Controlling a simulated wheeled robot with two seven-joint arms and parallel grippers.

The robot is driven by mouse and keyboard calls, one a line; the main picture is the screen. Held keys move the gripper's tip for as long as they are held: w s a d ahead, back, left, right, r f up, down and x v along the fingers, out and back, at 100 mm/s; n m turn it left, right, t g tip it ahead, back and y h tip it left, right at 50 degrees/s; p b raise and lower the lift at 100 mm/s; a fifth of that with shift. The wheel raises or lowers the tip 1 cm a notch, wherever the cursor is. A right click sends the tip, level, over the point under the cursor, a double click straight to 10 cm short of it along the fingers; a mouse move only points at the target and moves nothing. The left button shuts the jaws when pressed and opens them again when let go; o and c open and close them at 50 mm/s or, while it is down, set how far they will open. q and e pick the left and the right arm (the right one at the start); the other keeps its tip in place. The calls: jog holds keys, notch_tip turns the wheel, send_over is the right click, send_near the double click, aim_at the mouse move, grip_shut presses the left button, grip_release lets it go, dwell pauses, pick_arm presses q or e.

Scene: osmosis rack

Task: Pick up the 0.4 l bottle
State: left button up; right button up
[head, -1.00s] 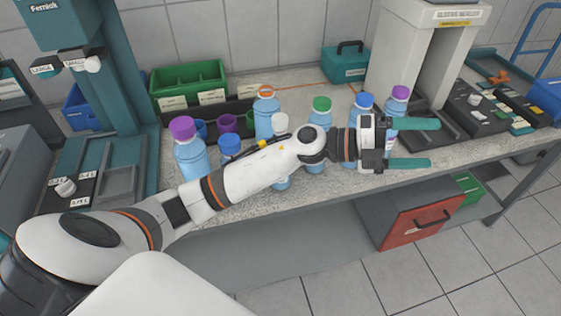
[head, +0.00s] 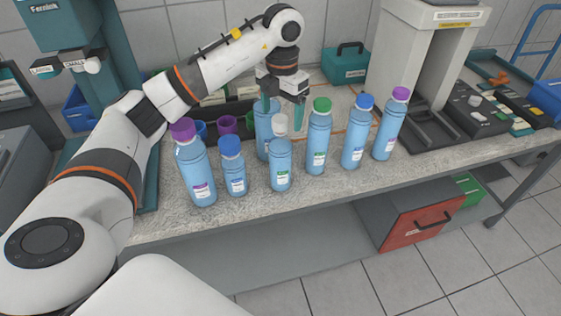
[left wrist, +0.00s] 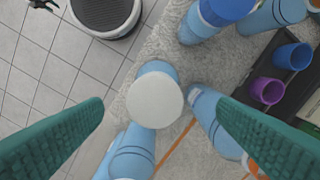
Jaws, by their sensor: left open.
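Several blue bottles stand upright on the bench; their labels are too small to read, so I cannot tell which is 0.4 l. My left gripper (head: 282,114) points down, open and empty, over the white-capped bottle (head: 280,165). In the left wrist view this white-capped bottle (left wrist: 155,98) shows between the open fingers, below them. A taller bottle (head: 263,128) stands just behind it, its cap hidden by the gripper. Left of it are a short blue-capped bottle (head: 233,168) and a purple-capped bottle (head: 196,170). Right of it are green-capped (head: 318,142), blue-capped (head: 356,137) and purple-capped (head: 390,128) bottles.
Purple and blue cups (head: 228,124) sit in a dark tray behind the bottles. A teal box (head: 345,65) stands at the back. A grey-white machine (head: 405,55) is at the right. The bench front edge is clear.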

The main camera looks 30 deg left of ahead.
aim_at(280, 135)
pick_arm(q)
jog(key=shift+f, duration=0.8)
jog(key=f, duration=0.1)
jog(key=f+p, duration=0.1)
jog(key=f, duration=0.1)
jog(key=s+f+p, duration=0.1)
jog(key=f, duration=0.1)
jog(key=shift+d+f, duration=0.1)
jog(key=shift+f, duration=0.15)
jog(key=shift+w+r, duration=0.1)
jog(key=shift+w, duration=0.05)
jog(key=c, duration=1.8)
